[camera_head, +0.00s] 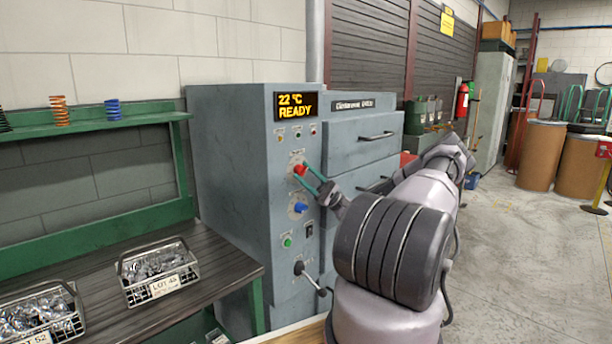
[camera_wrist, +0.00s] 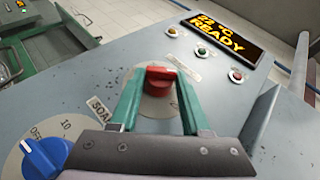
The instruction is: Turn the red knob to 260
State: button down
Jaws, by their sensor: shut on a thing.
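The red knob (camera_head: 299,170) sits on the front panel of the grey oven cabinet (camera_head: 240,190), below the display (camera_head: 296,106), which reads "22 °C READY". In the wrist view the red knob (camera_wrist: 160,80) is on a pale round dial, whose scale is mostly hidden by my fingers. My gripper (camera_head: 306,173) reaches in from the right, its green fingers at the knob. In the wrist view my gripper (camera_wrist: 159,95) has one finger on each side of the knob and is shut on it. The knob's exact setting cannot be read.
A blue knob (camera_head: 300,207) with its own dial is just below the red one, near my gripper. A green button (camera_head: 287,242) and a lever (camera_head: 312,280) are lower. Drawer handles (camera_head: 376,136) stick out at right. A bench with wire baskets (camera_head: 160,278) stands at left.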

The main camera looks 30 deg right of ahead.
jog(key=shift+a+f+t, duration=0.1)
jog(key=shift+t, duration=0.2)
jog(key=shift+c, duration=2)
grip_release()
jog(key=v, duration=1)
jog(key=shift+d+f, duration=0.25)
jog(key=shift+d, duration=0.1)
jog(key=shift+s, duration=0.1)
